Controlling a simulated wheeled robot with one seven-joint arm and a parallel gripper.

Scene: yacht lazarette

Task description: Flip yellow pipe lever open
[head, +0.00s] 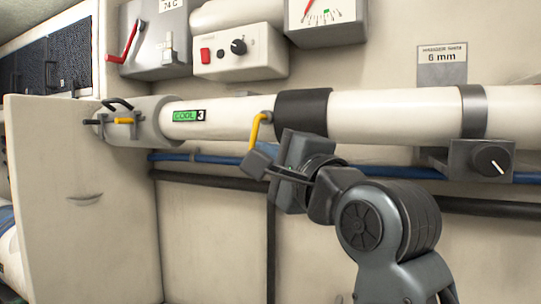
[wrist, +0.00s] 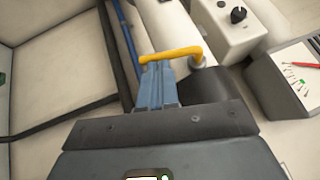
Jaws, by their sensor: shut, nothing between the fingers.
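The yellow pipe lever (head: 256,128) is an L-shaped handle on a pivot at the white pipe (head: 232,116), just left of a black collar. In the head view its free end points down. In the wrist view the lever (wrist: 172,54) runs across the fingertips from its pivot at the right. My gripper (head: 257,163) is shut and empty, just below the lever's free end. In the wrist view my gripper (wrist: 155,68) has its closed fingers together, with the tips at the lever's free end. I cannot tell whether they touch it.
A smaller yellow handle (head: 127,121) and a black handle (head: 117,103) sit on the fitting at the left. A control box (head: 240,52) and a gauge (head: 327,20) are above the pipe. A blue hose (head: 205,158) runs below. A knob box (head: 482,160) is at the right.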

